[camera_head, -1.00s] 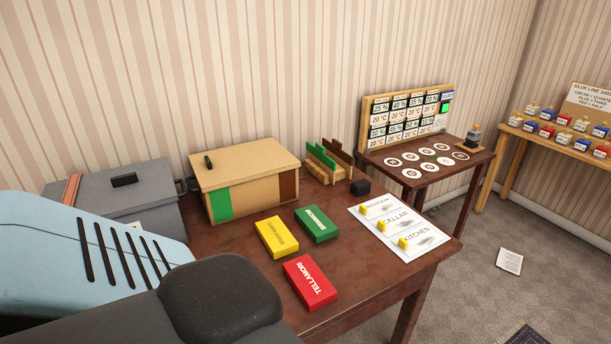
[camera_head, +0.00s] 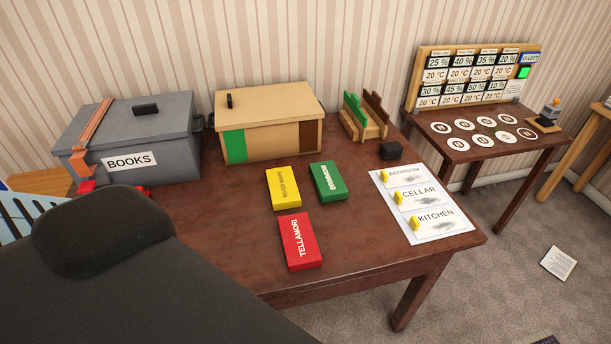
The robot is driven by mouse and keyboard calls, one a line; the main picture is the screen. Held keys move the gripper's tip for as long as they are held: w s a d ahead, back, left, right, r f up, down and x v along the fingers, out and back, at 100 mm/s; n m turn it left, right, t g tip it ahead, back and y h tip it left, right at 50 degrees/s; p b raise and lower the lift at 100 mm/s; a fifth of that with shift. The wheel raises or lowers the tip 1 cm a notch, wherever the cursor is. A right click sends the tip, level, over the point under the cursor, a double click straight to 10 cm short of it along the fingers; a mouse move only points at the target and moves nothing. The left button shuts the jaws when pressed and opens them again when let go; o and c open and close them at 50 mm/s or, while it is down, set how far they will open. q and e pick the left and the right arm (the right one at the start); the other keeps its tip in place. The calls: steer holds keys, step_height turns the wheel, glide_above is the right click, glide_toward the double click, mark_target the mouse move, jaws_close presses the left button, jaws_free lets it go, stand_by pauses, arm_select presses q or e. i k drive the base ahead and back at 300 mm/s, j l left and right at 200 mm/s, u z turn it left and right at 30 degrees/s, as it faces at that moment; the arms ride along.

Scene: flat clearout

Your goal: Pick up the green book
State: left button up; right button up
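The green book (camera_head: 328,181) lies flat on the brown table, right of the yellow book (camera_head: 283,188) and behind the red book (camera_head: 299,242). White lettering runs along its top. Nothing touches it. A dark arm part of mine fills the lower left of the head view, with a light blue slotted part at the left edge. Neither gripper's fingers show.
A grey lidded box labelled BOOKS (camera_head: 131,143) and a tan box with green and brown patches (camera_head: 268,124) stand at the table's back. A wooden rack (camera_head: 365,118), a small black block (camera_head: 391,150) and a label sheet (camera_head: 424,205) are at the right. The table's front is clear.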

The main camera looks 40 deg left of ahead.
mark_target(330, 185)
steer(key=i+l+u, duration=0.25)
steer(key=l+u, duration=0.3)
steer(key=i+l+u, duration=0.25)
steer(key=l+u, duration=0.25)
steer(key=l, duration=0.15)
